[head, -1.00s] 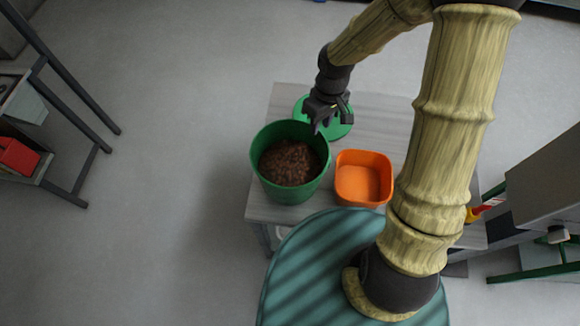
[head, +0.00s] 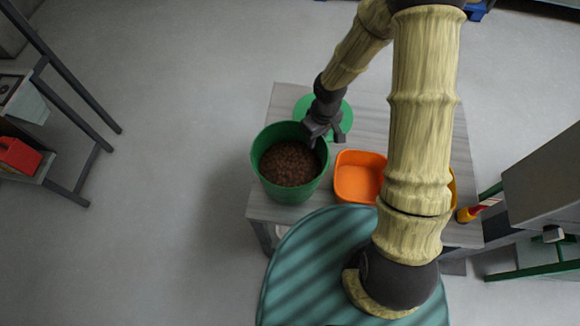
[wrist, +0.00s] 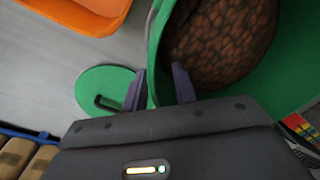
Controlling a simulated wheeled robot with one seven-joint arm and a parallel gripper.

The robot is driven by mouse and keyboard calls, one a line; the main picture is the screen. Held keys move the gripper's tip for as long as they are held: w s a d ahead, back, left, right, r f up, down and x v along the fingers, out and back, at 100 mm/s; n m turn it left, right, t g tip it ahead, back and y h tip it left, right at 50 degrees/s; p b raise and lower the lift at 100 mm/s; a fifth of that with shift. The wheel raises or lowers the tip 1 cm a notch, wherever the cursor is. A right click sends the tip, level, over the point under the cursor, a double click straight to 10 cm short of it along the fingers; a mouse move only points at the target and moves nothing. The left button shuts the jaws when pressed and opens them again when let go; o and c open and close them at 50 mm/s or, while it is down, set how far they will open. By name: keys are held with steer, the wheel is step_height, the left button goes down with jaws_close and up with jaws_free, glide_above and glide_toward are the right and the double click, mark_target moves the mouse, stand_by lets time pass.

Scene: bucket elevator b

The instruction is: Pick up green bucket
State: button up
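The green bucket (head: 262,172), full of brown lumpy material (head: 290,163), stands upright on a grey wood-look table (head: 262,207). My gripper (head: 316,140) is at the bucket's upper-right rim in the head view. In the wrist view the fingers of my gripper (wrist: 158,88) are apart, with the bucket's wall (wrist: 155,50) between them. One finger is inside the bucket and one outside. I cannot tell whether either finger touches the wall. The bucket's lower part is hidden in the wrist view.
An orange container (head: 358,178) stands right of the bucket. A round green lid (head: 338,107) with a dark handle lies behind my gripper. A teal striped round surface (head: 310,270) is in front. Shelving (head: 75,95) stands far left; open floor lies between.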

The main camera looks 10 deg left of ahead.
stand_by(0.5)
jaws_close()
stand_by(1.3)
